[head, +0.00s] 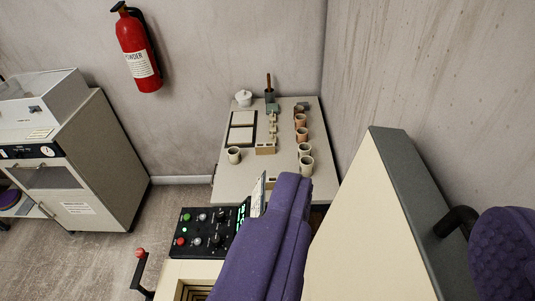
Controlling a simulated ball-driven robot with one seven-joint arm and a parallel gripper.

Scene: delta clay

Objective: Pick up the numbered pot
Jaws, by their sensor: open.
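Several small pots stand on a pale table against the far wall. A cream pot (234,155) is at the table's left front. A row along the right side has a cream pot (306,165) nearest, another cream pot (304,150) behind it, then a terracotta-coloured pot (301,134) and another (300,120). They look upright. No number can be read on any pot at this size.
The table (228,180) also carries a white lidded jar (243,98), a dark holder (269,97), a framed panel (242,127) and small blocks (265,149). A control box (211,231) stands in front. A cabinet (115,165) is left; a fire extinguisher (137,45) hangs above.

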